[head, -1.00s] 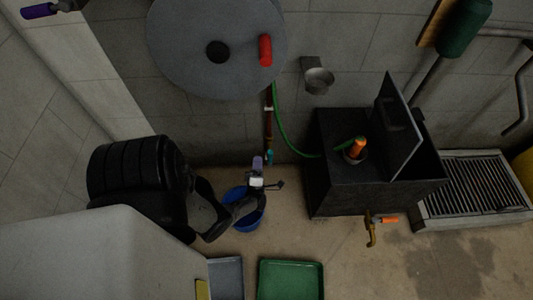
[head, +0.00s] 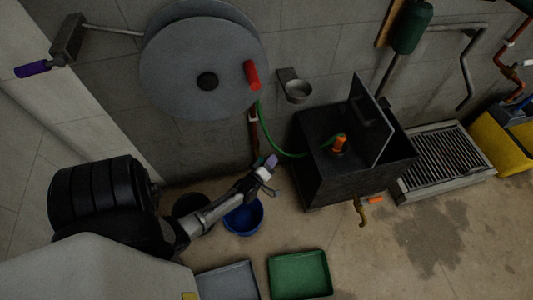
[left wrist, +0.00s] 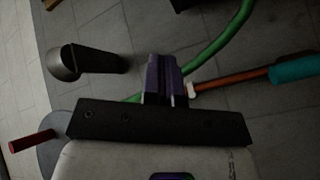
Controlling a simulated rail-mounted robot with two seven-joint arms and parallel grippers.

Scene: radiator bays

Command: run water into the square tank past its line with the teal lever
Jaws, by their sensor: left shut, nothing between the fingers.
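The square tank (head: 310,183) is a black box against the wall with its lid tilted up. A green hose (head: 283,150) runs into it, ending at an orange-topped fitting (head: 339,144). No water or fill line can be made out. The teal lever (left wrist: 293,68) shows in the left wrist view at the end of a copper pipe (left wrist: 235,83), right of my left gripper (left wrist: 163,75) and apart from it. In the head view my left gripper (head: 271,162) is shut and empty beside the pipe's lower end. My right gripper is out of view.
A hose reel (head: 190,70) with a red handle hangs above. A blue bucket (head: 243,218) stands on the floor below my left gripper. A brass tap (head: 362,212) with an orange handle is on the tank's front. Grey and green trays (head: 300,275) lie nearer; a floor grate (head: 450,160) is right.

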